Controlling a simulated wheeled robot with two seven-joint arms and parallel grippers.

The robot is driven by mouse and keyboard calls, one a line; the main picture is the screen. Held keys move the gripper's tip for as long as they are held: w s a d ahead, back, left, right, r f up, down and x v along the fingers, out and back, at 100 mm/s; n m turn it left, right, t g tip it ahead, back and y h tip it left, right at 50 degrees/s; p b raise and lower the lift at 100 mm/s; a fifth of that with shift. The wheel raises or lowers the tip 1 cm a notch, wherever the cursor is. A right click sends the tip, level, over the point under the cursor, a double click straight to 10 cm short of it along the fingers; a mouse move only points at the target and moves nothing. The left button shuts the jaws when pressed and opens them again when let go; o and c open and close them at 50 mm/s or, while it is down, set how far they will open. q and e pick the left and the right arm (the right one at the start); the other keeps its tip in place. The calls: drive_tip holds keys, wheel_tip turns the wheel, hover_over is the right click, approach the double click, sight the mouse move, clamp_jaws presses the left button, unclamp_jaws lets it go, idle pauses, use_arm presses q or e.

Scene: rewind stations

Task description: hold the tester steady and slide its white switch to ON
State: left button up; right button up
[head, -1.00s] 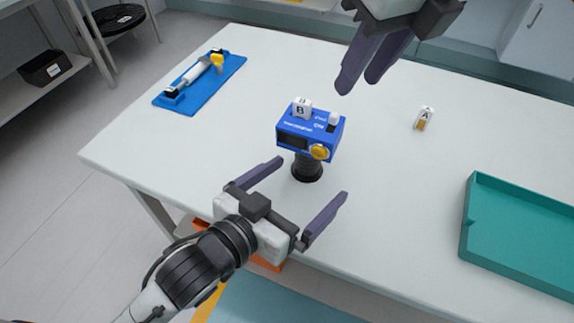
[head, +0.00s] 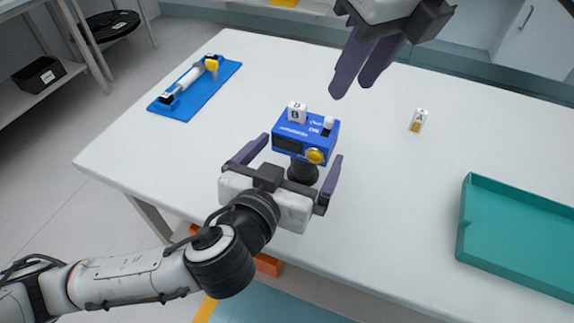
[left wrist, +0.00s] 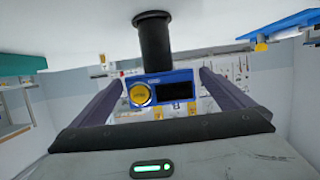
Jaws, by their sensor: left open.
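The blue tester (head: 306,136) stands upright on a black round stand (head: 302,172) on the table. Its top carries a white switch (head: 328,122) beside ON lettering and a white block marked B (head: 296,112); a yellow knob (head: 316,156) and dark display are on its front. My left gripper (head: 295,160) is open, its fingers either side of the tester and stand, with no visible grip. In the left wrist view the tester (left wrist: 160,90) appears upside down between the fingers. My right gripper (head: 350,90) hangs above and behind the tester, apart from it; its finger gap is unclear.
A white block marked A (head: 419,120) stands right of the tester. A teal tray (head: 462,220) is at the right edge. A blue board (head: 222,78) with a white cylinder lies at the far left. The table between them is clear.

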use_arm(q)
drive_tip(key=shift+x, duration=2.15)
drive_tip(key=shift+c, duration=0.3)
